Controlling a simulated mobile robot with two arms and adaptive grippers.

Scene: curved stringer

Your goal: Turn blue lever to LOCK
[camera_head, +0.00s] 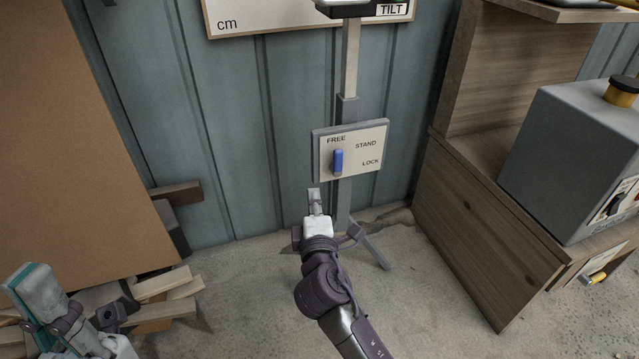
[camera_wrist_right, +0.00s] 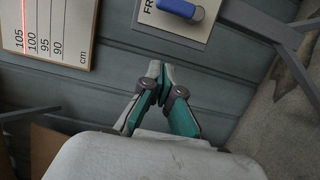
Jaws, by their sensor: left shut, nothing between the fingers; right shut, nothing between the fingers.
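The blue lever (camera_head: 338,160) stands upright on a pale panel (camera_head: 365,152) fixed to a grey stand. The panel reads FREE at top left, STAND at upper right and LOCK at lower right; the lever is just below FREE. My right gripper (camera_head: 314,194) is shut and empty, below and slightly left of the lever, apart from it. My left gripper (camera_head: 30,280) is shut at the lower left, far from the panel.
A wooden cabinet (camera_head: 490,235) with a grey box (camera_head: 570,160) stands at the right. A cm scale board (camera_head: 290,18) is above. The stand's legs (camera_head: 370,248) spread on the floor.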

